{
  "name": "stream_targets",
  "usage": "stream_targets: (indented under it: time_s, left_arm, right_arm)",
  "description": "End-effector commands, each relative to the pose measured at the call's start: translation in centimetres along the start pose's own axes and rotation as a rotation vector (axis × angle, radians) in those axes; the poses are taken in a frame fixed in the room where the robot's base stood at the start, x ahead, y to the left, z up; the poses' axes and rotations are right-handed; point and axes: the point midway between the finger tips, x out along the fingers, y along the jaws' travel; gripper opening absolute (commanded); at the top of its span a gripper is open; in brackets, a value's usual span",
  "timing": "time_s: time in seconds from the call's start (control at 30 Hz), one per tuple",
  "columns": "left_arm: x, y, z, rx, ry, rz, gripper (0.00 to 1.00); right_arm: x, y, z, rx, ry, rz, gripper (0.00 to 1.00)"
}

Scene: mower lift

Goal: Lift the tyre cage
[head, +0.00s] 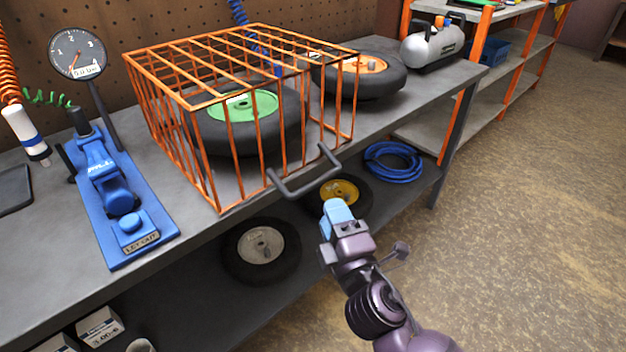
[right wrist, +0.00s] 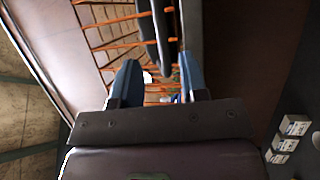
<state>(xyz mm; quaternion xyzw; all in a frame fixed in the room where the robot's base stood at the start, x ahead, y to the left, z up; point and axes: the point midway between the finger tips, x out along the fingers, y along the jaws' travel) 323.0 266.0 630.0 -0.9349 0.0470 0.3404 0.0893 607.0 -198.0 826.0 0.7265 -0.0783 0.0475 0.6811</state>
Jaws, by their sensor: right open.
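The orange wire tyre cage (head: 213,104) stands on the grey workbench. A tyre with a green rim (head: 243,108) is inside it. A dark grey U-shaped handle (head: 305,183) sticks out from the cage's near lower edge. My right gripper (head: 338,207), with blue fingers, is just below and right of the handle, apart from it in the head view. In the right wrist view my right gripper (right wrist: 159,80) is open. Dark bars that look like the handle (right wrist: 153,35) show beyond and between its fingers, with orange cage bars behind. My left gripper is not in view.
Left of the cage are a blue tool base (head: 112,200) and a dial gauge (head: 77,53). A tyre with an orange rim (head: 372,80) lies behind the cage. The lower shelf holds tyres (head: 261,250) and a blue hose (head: 393,162). The floor at right is clear.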

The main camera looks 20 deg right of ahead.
Motion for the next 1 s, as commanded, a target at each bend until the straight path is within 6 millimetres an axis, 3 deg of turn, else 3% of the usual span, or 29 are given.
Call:
stream_targets:
  time_s: [0.3, 0.5, 1.0]
  left_arm:
    - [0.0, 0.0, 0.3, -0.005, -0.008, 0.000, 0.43]
    - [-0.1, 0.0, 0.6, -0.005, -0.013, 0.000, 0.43]
    - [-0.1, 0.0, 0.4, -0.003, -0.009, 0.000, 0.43]
  right_arm:
    - [5.1, 0.0, 0.0, -0.002, 0.001, 0.001, 0.40]
    - [7.4, -0.1, 0.0, -0.001, 0.001, -0.001, 0.40]
    - [8.6, -0.1, 0.1, 0.000, -0.001, -0.003, 0.40]
